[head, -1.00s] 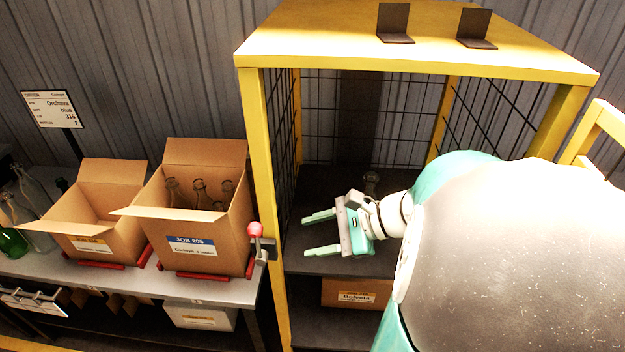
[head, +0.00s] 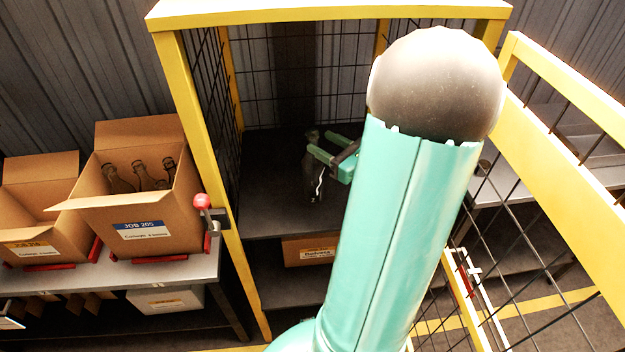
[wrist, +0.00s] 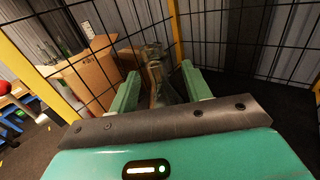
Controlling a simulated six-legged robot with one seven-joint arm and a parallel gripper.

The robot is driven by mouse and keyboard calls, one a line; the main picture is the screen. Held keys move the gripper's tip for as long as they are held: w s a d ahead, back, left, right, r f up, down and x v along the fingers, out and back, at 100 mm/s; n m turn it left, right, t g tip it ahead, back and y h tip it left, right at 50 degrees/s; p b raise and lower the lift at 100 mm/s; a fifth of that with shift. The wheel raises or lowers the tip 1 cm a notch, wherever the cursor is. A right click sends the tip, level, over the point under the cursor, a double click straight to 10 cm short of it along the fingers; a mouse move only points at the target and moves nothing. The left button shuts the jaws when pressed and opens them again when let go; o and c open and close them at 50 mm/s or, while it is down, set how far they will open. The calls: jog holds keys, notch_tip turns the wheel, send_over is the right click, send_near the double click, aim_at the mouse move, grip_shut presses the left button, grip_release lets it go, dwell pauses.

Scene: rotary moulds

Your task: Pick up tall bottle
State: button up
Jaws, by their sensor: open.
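A tall clear bottle (head: 312,185) stands upright on the dark shelf inside the yellow-framed mesh cage in the head view. My gripper (head: 319,142) is open beside its upper part, with its green fingers pointing left toward the neck. In the wrist view the bottle (wrist: 165,92) shows between the two open fingers of my gripper (wrist: 160,72), its lower part hidden behind the gripper's dark bar. I cannot tell whether either finger touches the glass.
The yellow cage frame (head: 185,130) and its mesh close in the shelf (head: 265,205). A JOB 205 carton (head: 150,215) with several bottles stands on the left bench, next to another carton (head: 40,215). A red-knobbed lever (head: 203,202) is at the cage's left post. A yellow fence (head: 560,150) is at right.

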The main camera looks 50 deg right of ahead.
aim_at(307, 135)
jog(key=w, duration=0.5)
jog(key=shift+w+a, duration=0.3)
jog(key=shift+w, duration=0.1)
jog(key=shift+c, duration=0.5)
grip_shut()
